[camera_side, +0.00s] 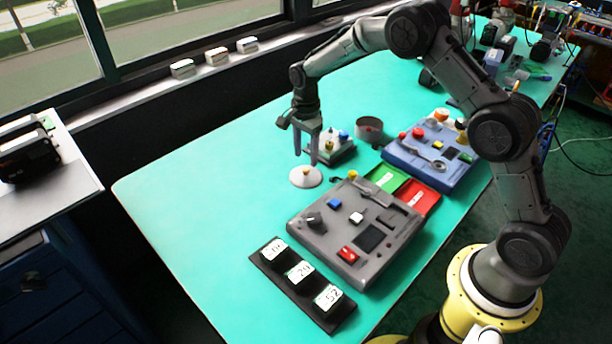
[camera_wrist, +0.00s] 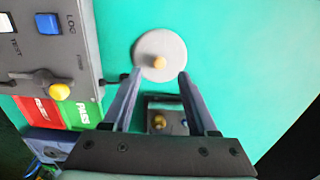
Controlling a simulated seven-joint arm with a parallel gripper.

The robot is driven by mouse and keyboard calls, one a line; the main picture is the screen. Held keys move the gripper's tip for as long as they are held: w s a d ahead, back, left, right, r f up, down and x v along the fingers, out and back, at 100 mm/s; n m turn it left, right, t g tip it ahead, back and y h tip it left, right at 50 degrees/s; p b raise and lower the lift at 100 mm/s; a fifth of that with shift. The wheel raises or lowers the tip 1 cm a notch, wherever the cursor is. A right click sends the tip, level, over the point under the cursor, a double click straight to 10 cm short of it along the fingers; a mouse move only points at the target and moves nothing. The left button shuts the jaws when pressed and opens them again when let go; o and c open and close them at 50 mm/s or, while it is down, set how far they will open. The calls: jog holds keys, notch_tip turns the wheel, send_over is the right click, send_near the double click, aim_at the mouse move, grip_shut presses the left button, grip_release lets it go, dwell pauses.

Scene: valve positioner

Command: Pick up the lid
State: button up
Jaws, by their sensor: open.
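The lid (camera_side: 306,177) is a pale grey disc with a small tan knob on top, lying flat on the green table. In the wrist view the lid (camera_wrist: 160,55) is just beyond my fingertips, its knob roughly centred between them. My gripper (camera_side: 306,160) points down above the lid, with its jaws apart and nothing between them. In the wrist view my gripper (camera_wrist: 155,75) shows two long fingers on either side of the line to the knob. I cannot tell the exact height of the fingertips above the lid.
A grey control box (camera_side: 355,230) stands close in front of the lid. A small box with knobs (camera_side: 330,148) and a round grey container (camera_side: 369,129) sit behind. A blue control box (camera_side: 432,155) is at right. The table left of the lid is clear.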

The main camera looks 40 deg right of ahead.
aim_at(306, 170)
jog(key=shift+f, duration=2.35)
grip_shut()
